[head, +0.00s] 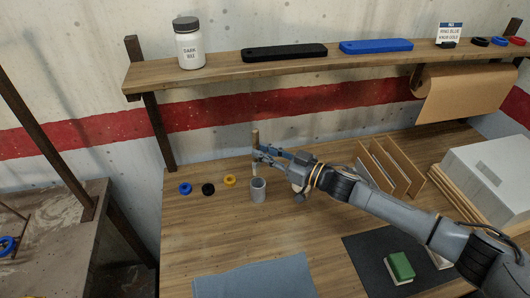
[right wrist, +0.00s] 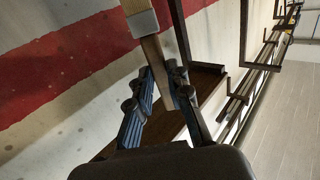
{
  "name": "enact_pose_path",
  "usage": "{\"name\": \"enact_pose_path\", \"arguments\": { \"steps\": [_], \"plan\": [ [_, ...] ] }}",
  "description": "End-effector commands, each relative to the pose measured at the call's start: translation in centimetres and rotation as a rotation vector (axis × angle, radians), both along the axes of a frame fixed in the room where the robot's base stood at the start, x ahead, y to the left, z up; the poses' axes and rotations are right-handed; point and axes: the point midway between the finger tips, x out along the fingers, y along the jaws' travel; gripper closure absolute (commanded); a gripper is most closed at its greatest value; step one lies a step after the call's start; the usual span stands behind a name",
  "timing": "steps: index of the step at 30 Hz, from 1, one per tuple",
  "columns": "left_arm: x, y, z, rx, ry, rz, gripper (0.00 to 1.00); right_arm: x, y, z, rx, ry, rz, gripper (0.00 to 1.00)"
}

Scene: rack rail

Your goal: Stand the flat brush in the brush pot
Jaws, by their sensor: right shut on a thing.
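My right gripper (head: 257,157) is shut on the flat brush (head: 255,137) and holds it about upright over the bench. The right wrist view shows its wooden handle between the fingertips (right wrist: 160,88), with the pale ferrule (right wrist: 143,24) and tan bristles beyond them. The grey, round brush pot (head: 258,191) stands upright on the bench. In the head view the brush's lower end shows just above the pot's rim; whether it is directly over the opening or behind it, I cannot tell. My left gripper is not in view.
A blue cloth (head: 255,278) lies in front. Upright boards (head: 390,166) and a white box (head: 492,165) stand right. A shelf (head: 225,76) runs above the bench.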

Motion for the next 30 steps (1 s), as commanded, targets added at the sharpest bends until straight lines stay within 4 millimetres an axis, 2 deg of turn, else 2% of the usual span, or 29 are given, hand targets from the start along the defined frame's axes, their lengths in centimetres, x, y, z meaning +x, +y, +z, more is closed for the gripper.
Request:
{"name": "enact_pose_path", "arguments": {
  "steps": [1, 8, 30],
  "plan": [
    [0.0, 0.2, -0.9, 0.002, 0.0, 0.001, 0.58, 0.0, 0.0, -0.8, -0.001, -0.001, 0.0, 1.0],
    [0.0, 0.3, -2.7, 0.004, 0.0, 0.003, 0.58, 0.0, 0.0, -2.6, 0.0, 0.0, 0.0, 1.0],
    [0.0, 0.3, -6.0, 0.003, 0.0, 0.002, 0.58, 0.0, 0.0, -8.0, 0.0, 0.0, 0.0, 1.0]
  ]
}}
